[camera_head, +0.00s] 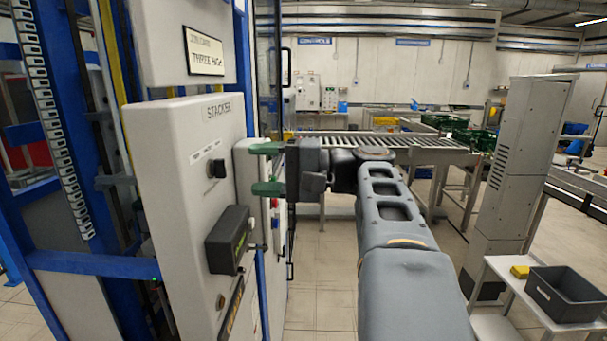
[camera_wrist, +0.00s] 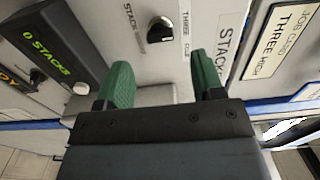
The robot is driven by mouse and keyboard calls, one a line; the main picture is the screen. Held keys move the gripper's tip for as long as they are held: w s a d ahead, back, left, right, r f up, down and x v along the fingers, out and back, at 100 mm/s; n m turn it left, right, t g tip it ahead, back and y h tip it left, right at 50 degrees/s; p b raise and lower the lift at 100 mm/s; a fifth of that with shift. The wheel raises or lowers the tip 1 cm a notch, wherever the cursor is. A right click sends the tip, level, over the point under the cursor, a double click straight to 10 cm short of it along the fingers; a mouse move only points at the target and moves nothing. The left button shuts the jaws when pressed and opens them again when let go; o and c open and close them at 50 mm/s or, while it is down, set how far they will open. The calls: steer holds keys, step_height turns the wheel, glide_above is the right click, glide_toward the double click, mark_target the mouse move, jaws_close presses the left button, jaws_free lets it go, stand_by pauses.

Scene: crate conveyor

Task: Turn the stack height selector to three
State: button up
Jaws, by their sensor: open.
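The stack height selector is a small black knob (camera_head: 217,168) on the grey panel marked STACKER. It also shows in the wrist view (camera_wrist: 160,30), with lettering on both sides of it, including THREE to its right. I cannot tell clearly which mark it points to. My gripper (camera_head: 266,168) has two green fingers, spread apart and empty. It is to the right of the knob in the head view, apart from it. In the wrist view my gripper (camera_wrist: 164,80) has the knob ahead, roughly between the finger directions.
A black display box (camera_wrist: 52,40) reading 0 STACKS juts from the panel beside the knob. A card (camera_head: 205,55) reading THREE HIGH hangs above. A roller conveyor (camera_head: 390,146) stands behind; a dark bin (camera_head: 565,292) sits on a cart at right. Clear floor lies below my arm.

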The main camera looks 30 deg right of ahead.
steer(key=v, duration=0.8)
steer(key=shift+b, duration=0.4)
steer(key=shift+d, duration=0.1)
steer(key=w+d+f+m+g+h, duration=0.15)
steer(key=f+h, duration=0.35)
steer(key=f, duration=0.5)
steer(key=w+d+f+m+g+h, duration=0.1)
steer(key=w+f+m+h, duration=0.2)
steer(key=f, duration=0.6)
steer(key=s+a+f+n+g+h, duration=0.2)
steer(key=s+a+f+n+h, duration=0.1)
steer(key=f, duration=0.3)
steer(key=s+a+f+n+g+h, duration=0.2)
steer(key=f+n+h, duration=0.1)
steer(key=f, duration=0.4)
steer(key=s+a+f+n, duration=0.2)
steer(key=a+n, duration=0.4)
steer(key=a, duration=0.3)
steer(key=shift+f+h, duration=0.2)
steer(key=shift+h, duration=0.1)
steer(key=shift+s, duration=0.15)
